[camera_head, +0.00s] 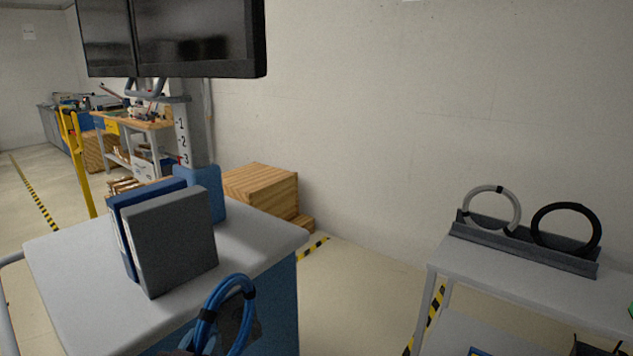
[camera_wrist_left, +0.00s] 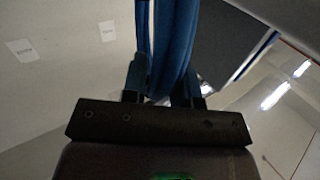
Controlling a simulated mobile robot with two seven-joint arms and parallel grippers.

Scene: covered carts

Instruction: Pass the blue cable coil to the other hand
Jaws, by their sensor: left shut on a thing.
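The blue cable coil (camera_head: 241,286) shows at the bottom of the head view, a ring of blue cable with black bands, held upright in front of the near cart. My left gripper (camera_head: 205,340) is shut on its lower left side; the picture edge cuts the gripper off. In the left wrist view the blue cable coil (camera_wrist_left: 172,50) runs up between the two fingers of my left gripper (camera_wrist_left: 165,85). The right gripper is in neither view.
A cart (camera_head: 85,265) at left carries a grey binder (camera_head: 172,240) and a blue binder (camera_head: 120,225). A second cart (camera_head: 480,268) at right has a dark rack (camera_head: 525,246) with a grey coil (camera_head: 491,222) and a black coil (camera_head: 566,243). Floor lies open between the carts.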

